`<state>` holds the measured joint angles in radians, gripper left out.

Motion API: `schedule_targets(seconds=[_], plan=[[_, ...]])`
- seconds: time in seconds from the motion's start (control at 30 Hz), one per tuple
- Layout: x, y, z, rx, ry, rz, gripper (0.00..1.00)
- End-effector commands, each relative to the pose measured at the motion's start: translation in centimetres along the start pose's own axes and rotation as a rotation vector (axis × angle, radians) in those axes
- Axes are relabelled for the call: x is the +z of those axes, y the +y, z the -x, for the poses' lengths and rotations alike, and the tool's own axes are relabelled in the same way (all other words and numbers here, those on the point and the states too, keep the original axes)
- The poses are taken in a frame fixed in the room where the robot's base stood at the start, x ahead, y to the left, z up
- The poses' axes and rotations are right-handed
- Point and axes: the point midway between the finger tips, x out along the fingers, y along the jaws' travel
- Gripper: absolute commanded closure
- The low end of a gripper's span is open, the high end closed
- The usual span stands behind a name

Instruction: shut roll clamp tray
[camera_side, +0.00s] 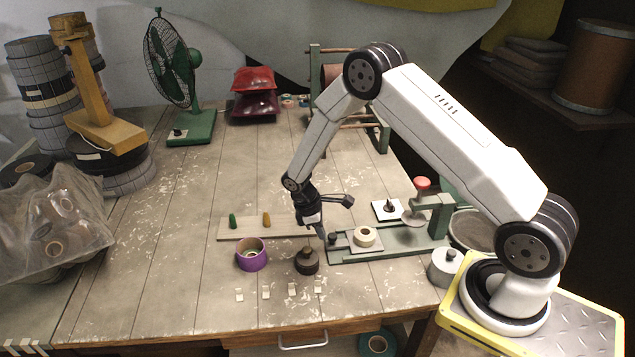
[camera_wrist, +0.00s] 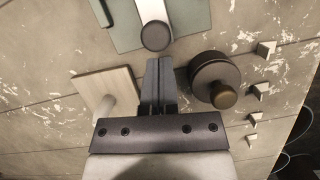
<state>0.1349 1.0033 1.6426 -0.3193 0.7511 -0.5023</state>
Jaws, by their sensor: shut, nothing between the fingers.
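The roll clamp has a long green base (camera_side: 405,241) and a green upright (camera_side: 441,215) with a red knob (camera_side: 422,183). Its pale tray (camera_side: 362,249) lies on the left part of the base, clear of the upright, with a cream tape roll (camera_side: 366,236) on it. A dark round knob (camera_side: 338,239) is at the tray's left end; in the wrist view the knob (camera_wrist: 155,36) lies just beyond my fingertips. My gripper (camera_side: 321,234) is shut and empty, pointing down just left of that knob. In the wrist view its fingers (camera_wrist: 159,64) are together. Contact with the knob cannot be told.
A dark knobbed weight (camera_side: 307,262) stands close to my gripper; it also shows in the wrist view (camera_wrist: 207,72). A purple roll (camera_side: 251,262) and a wooden board (camera_side: 235,232) with pegs are to the left. Small pale pieces (camera_side: 292,289) lie in front.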

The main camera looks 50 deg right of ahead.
Motion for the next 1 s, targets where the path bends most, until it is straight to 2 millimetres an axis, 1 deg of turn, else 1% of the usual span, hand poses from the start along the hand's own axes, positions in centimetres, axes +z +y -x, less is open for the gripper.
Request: schedule_targets(seconds=[0.13,0.27,0.5,0.7,0.83,1.0], plan=[[0.8,0.2,-0.2,-0.001,-0.001,-0.002,1.0],[2.6,0.6,-0.8,-0.001,-0.002,-0.003,1.0],[7.4,1.3,-2.4,-0.003,-0.003,-0.005,1.0],[11.1,1.9,-3.6,-0.003,-0.002,-0.004,1.0],[12.5,2.1,-4.0,-0.002,-0.001,-0.002,1.0],[13.1,2.2,-4.2,-0.002,-0.003,0.0,1.0]])
